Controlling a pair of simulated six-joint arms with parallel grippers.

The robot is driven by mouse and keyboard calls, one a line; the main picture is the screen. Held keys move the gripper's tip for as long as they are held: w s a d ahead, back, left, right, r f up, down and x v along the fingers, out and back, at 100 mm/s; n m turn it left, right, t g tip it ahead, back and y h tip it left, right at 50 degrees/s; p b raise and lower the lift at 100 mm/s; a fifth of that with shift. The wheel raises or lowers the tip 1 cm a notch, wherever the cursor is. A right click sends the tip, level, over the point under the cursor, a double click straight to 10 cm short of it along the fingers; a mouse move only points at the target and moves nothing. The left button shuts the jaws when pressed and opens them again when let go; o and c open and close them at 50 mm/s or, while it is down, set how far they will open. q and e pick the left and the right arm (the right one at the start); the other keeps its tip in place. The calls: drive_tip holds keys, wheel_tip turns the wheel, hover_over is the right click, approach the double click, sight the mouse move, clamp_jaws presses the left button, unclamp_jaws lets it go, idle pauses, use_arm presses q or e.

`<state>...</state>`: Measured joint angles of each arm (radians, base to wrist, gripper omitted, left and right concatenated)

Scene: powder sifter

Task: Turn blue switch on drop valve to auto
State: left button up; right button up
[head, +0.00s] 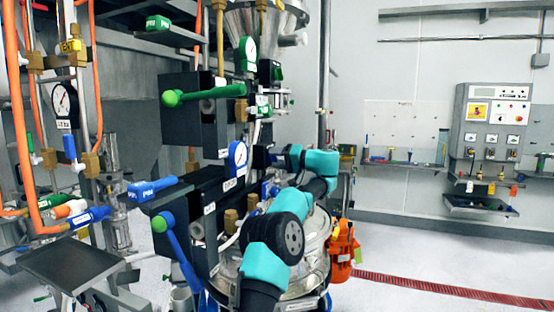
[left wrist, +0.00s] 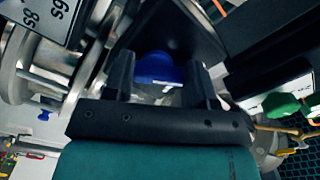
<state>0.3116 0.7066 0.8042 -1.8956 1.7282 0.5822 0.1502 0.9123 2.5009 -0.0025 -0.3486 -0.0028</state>
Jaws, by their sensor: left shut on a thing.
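In the left wrist view a round blue switch (left wrist: 158,70) sits between the two black fingers of my left gripper (left wrist: 163,78). The gripper is shut on it. A dark housing lies just beyond the switch, and a white label strip shows at its lower edge. The switch's setting cannot be read. In the head view my left gripper (head: 262,156) is a small dark shape beside the sifter's column, and the switch in it is too hidden to make out. My right gripper is in neither view.
A blue-rimmed gauge (head: 238,158), a green-handled valve (head: 205,95) and a blue lever (head: 180,255) crowd the space left of my arm. A steel hopper (head: 262,15) is above. A control panel (head: 490,120) hangs on the right wall. The floor at right is clear.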

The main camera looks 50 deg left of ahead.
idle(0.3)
use_arm(q)
drive_tip(key=o, duration=0.9)
drive_tip(key=v, duration=1.7)
drive_tip(key=shift+d, duration=0.25)
